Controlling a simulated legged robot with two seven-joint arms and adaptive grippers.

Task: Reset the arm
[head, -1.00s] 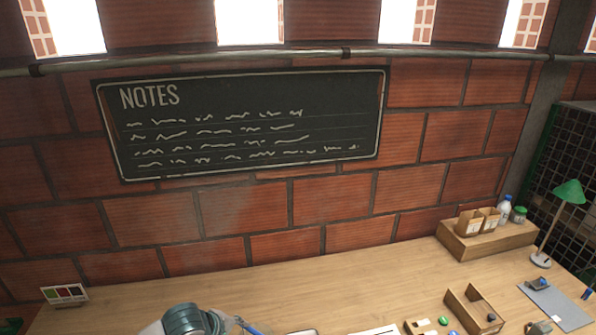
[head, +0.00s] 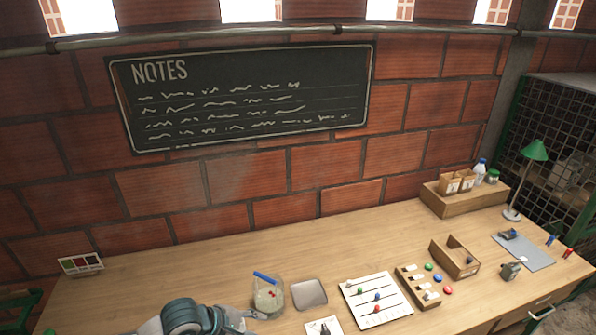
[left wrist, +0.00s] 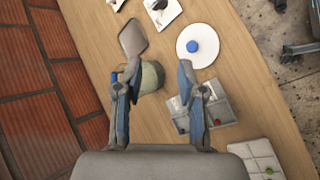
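My left gripper (head: 243,318) is at the bottom of the head view, low over the desk's front part, close to a glass jar (head: 268,297) with a blue stick across its rim. In the left wrist view the two fingers of my left gripper (left wrist: 155,72) stand wide apart with nothing held between them. The jar (left wrist: 152,78) shows beyond and partly behind the left finger there; I cannot tell whether they touch. My right gripper is not in view.
The wooden desk (head: 200,265) holds a grey tray (head: 309,293), a white board with beads (head: 374,298), a wooden rack (head: 417,287) and an open box (head: 455,258). A green lamp (head: 535,150) stands at the right. The desk's back left is mostly clear.

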